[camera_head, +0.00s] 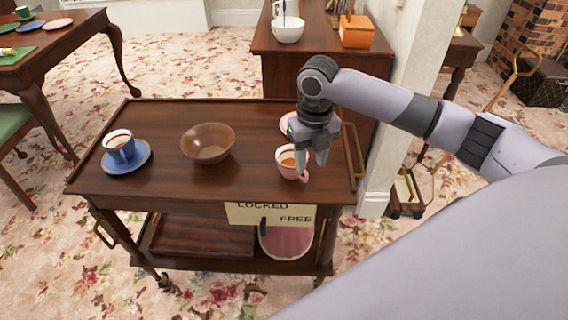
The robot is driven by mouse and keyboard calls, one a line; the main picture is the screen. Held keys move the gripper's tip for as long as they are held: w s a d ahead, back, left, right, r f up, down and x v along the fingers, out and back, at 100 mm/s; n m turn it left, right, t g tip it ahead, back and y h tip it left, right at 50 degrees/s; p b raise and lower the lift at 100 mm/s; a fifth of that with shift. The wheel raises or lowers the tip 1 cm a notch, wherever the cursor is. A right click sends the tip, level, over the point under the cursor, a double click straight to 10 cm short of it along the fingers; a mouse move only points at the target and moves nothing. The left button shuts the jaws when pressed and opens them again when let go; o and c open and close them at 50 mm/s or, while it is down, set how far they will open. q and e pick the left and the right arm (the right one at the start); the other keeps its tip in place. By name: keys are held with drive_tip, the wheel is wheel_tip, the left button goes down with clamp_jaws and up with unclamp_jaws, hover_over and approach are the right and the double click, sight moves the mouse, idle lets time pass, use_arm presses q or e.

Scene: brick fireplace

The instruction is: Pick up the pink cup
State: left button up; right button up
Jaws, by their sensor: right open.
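The pink cup (287,165) stands upright on the right part of the wooden cart's top (235,184), near its front edge, with orange-brown contents showing inside. My right gripper (311,165) points down at the cup's right side. Its fingers are open and overlap the cup's right rim in the view. I cannot tell whether they touch the cup. My left gripper is not in view.
A brown bowl (208,144) stands mid-cart. A pink saucer (287,122) lies behind the gripper. A sign reading LOCKED and FREE (258,214) hangs in front.

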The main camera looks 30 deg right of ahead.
sight(307, 174)
drive_tip(key=f, duration=0.6)
drive_tip(key=shift+w+f, duration=0.4)
clamp_jaws()
